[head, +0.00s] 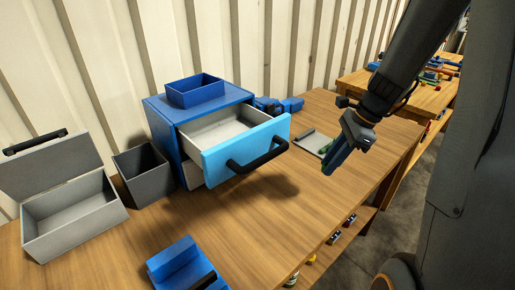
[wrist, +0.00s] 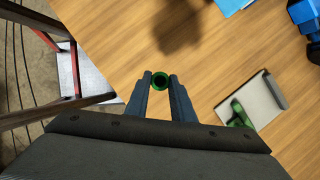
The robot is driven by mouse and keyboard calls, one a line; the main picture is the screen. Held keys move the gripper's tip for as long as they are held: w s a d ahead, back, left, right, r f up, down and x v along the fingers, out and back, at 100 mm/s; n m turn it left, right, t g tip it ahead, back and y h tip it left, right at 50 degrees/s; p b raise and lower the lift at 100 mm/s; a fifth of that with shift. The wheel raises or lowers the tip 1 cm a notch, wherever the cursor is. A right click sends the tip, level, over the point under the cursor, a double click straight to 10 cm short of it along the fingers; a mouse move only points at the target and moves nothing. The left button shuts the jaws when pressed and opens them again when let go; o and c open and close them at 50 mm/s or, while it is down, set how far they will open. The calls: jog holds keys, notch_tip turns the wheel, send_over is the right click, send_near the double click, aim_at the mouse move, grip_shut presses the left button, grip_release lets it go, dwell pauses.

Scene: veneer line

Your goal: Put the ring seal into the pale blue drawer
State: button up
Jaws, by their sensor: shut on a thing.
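The ring seal is a small green ring (wrist: 160,80), held between the fingertips of my gripper (wrist: 160,82) in the wrist view. My gripper (head: 338,160) is shut on it, above the bench and to the right of the drawer in the head view; the ring is hard to make out there. The pale blue drawer (head: 222,161) is pulled out of a dark blue cabinet (head: 163,127). It has a black handle, and its visible grey inside looks empty. A corner of its pale blue front shows at the top of the wrist view (wrist: 231,5).
A blue open bin (head: 195,92) sits on the cabinet. A shallow grey tray (wrist: 262,101) holding a green piece (wrist: 238,114) lies near my gripper. A grey bin (head: 142,178) and an open grey toolbox (head: 75,218) stand left. A blue block (head: 180,262) lies in front.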

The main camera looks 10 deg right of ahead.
aim_at(239, 138)
jog(key=w+a+r+p, duration=0.4)
jog(key=a+r, duration=0.5)
jog(key=a, duration=0.3)
jog(key=w+a+r+p, duration=0.4)
jog(key=a+r+p, duration=0.1)
jog(key=a+r, duration=0.4)
jog(key=shift+a+r+p, duration=0.3)
jog(key=shift+a+r, duration=0.1)
jog(key=shift+a, duration=0.95)
jog(key=shift+a, duration=0.1)
jog(key=shift+a, duration=0.3)
jog(key=shift+f, duration=0.1)
jog(key=shift+f+b, duration=1.75)
jog(key=shift+f, duration=2.45)
jog(key=shift+f+b, duration=0.65)
jog(key=shift+f, duration=0.8)
